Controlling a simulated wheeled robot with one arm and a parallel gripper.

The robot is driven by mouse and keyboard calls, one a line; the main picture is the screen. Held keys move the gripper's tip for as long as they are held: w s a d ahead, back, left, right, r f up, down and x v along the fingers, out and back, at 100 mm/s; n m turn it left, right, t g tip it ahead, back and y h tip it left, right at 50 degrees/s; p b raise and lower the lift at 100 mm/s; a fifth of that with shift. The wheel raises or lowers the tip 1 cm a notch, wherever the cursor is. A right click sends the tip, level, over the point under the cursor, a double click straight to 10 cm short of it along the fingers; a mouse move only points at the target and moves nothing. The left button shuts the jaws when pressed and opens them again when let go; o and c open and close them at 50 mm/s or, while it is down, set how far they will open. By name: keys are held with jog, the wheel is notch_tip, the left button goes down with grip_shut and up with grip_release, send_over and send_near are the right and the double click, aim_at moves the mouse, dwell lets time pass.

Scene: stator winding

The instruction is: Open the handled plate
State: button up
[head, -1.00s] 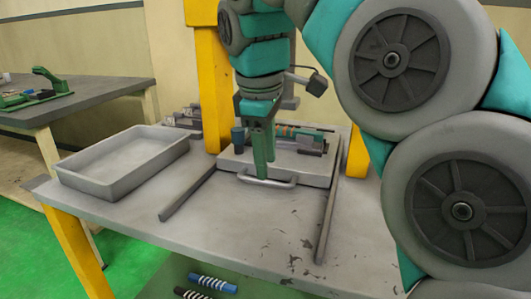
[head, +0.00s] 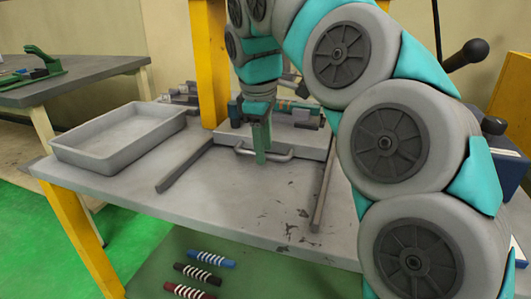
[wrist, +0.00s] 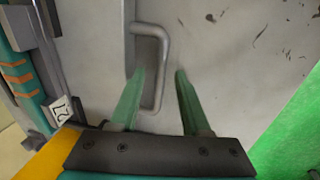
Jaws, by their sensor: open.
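The handled plate (head: 308,145) is a flat grey slab lying at the back of the table between two rails, with a metal bar handle (head: 279,156) on its front edge. My gripper (head: 261,160) points down at the handle, its fingers green. In the wrist view my gripper (wrist: 158,72) is open, with one finger on each side of the handle bar (wrist: 164,62). The left finger overlaps the handle's loop beside the plate's edge. The bar appears between the fingers without being clamped. Finger contact and depth cannot be judged.
Dark rails (head: 185,166) and (head: 324,185) run forward from the plate with clear table between. A grey tray (head: 118,142) stands left. Coils and fittings (head: 300,110) sit on the plate. Striped rolls (head: 198,272) lie below. Another bench (head: 75,80) is at far left.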

grip_shut()
dwell(0.4)
dwell(1.1)
